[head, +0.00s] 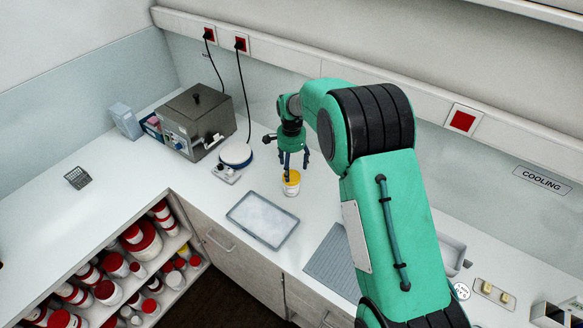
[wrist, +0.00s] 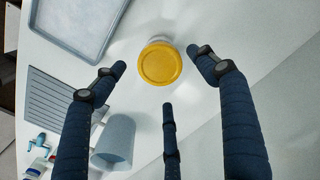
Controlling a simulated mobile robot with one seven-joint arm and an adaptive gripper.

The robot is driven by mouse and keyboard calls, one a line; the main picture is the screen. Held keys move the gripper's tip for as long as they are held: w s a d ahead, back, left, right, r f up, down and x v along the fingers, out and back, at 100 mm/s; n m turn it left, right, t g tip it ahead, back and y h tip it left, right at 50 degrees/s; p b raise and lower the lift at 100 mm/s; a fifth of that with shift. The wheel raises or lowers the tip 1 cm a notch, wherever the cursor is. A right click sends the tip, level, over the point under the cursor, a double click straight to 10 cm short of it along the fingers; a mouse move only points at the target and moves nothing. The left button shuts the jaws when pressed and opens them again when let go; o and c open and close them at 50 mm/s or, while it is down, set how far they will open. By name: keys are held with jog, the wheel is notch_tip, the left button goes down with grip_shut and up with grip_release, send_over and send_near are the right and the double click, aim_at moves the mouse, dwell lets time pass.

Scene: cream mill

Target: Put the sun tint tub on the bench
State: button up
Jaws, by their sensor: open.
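A small white tub with a yellow lid, likely the sun tint tub (head: 291,184), stands upright on the white bench (head: 322,207). Its label is too small to read. In the wrist view the yellow lid (wrist: 161,64) faces the camera. My gripper (head: 293,165) is open above the tub, with its fingers pointing down. In the wrist view the three dark blue fingers of my gripper (wrist: 160,78) are spread around the near side of the lid, apart from it. Nothing is held.
A shallow grey tray (head: 262,218) lies left of the tub. A grey ribbed mat (head: 331,262) lies to the right. A balance (head: 235,157) and a metal oven (head: 197,122) stand behind left. A grey cup (wrist: 116,140) shows in the wrist view. Red-lidded tubs (head: 110,292) fill the lower shelves.

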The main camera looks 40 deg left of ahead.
dwell(0.6)
jog(key=w+d+r+t, duration=0.1)
jog(key=w+d+r, duration=0.1)
jog(key=d+r, duration=0.65)
jog(key=w+d+r, duration=0.3)
jog(key=d+r, duration=0.5)
jog(key=r, duration=0.2)
jog(key=s+d+r+n+t+y, duration=0.1)
jog(key=s+d+r, duration=0.1)
jog(key=d+r, duration=0.65)
jog(key=s+d+r, duration=0.2)
jog(key=d+r, duration=0.4)
jog(key=d, duration=0.6)
jog(key=s+d+r+t, duration=0.1)
jog(key=s+d+r, duration=0.4)
jog(key=d, duration=0.4)
jog(key=s+d+r+t, duration=0.1)
jog(key=s+d+r, duration=0.1)
jog(key=s+d, duration=0.6)
jog(key=s+d+f, duration=0.1)
jog(key=s+d, duration=0.5)
jog(key=s, duration=0.2)
jog(key=s+d+f+n+t+h, duration=0.1)
jog(key=s+d, duration=0.6)
jog(key=s, duration=0.2)
jog(key=shift+s+f+t, duration=0.15)
jog(key=shift+s+t, duration=0.15)
